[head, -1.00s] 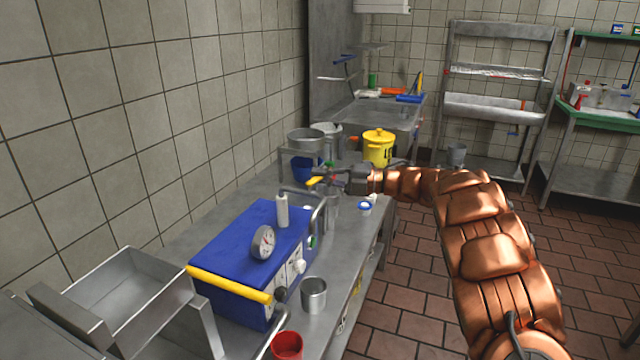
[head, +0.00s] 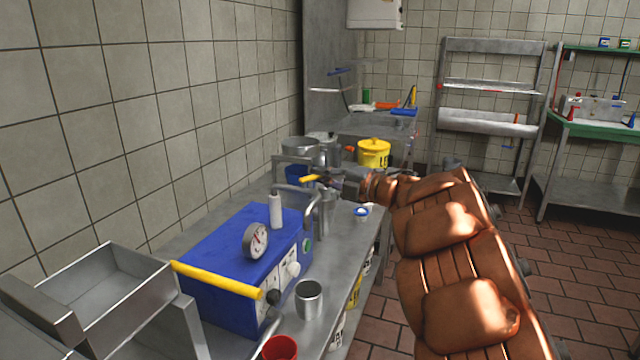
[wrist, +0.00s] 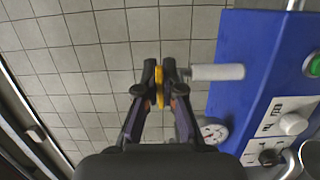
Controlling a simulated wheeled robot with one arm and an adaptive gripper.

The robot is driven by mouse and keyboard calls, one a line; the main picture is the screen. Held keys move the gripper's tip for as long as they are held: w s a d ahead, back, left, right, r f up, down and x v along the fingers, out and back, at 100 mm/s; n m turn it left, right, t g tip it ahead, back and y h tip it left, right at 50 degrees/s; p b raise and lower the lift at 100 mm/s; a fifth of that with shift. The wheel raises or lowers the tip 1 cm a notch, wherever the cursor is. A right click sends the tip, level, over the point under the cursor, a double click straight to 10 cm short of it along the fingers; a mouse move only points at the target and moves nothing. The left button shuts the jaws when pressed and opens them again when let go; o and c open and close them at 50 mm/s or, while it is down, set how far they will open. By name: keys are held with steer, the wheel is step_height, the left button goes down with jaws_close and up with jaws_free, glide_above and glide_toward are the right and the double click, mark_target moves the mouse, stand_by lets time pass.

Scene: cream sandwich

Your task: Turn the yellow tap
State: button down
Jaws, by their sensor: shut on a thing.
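The yellow tap handle (head: 311,179) shows in the head view as a short yellow bar above the counter, behind the blue machine. My gripper (head: 327,181) is at its right end, coming from the right. In the wrist view the tap handle (wrist: 160,89) is a thin yellow strip between the two dark fingertips of my gripper (wrist: 159,80). The fingers are shut on it. The tap's body is mostly hidden behind the gripper and the metal parts around it.
A blue machine (head: 232,250) with a gauge (head: 256,240), white cylinder (head: 276,211) and yellow bar (head: 217,279) stands in front. A metal cup (head: 309,300) and red cup (head: 279,348) are nearby. Pots (head: 299,147) and a yellow bucket (head: 374,154) stand behind.

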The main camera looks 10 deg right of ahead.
steer(key=s+m+t+h+b, duration=0.1)
steer(key=m+h+b, duration=0.2)
steer(key=h, duration=0.1)
steer(key=s+m+t+h+b, duration=0.1)
steer(key=m+t+h+b, duration=0.1)
steer(key=m+h+b, duration=0.1)
steer(key=s+m+t+h+b, duration=0.1)
steer(key=m+h+b, duration=0.1)
steer(key=h+b, duration=0.2)
steer(key=shift+s+f+m+t+h, duration=0.1)
steer(key=shift+s+m+t+h, duration=0.3)
steer(key=shift+h, duration=0.4)
steer(key=c, duration=1.3)
jaws_free()
steer(key=shift+w+d, duration=0.1)
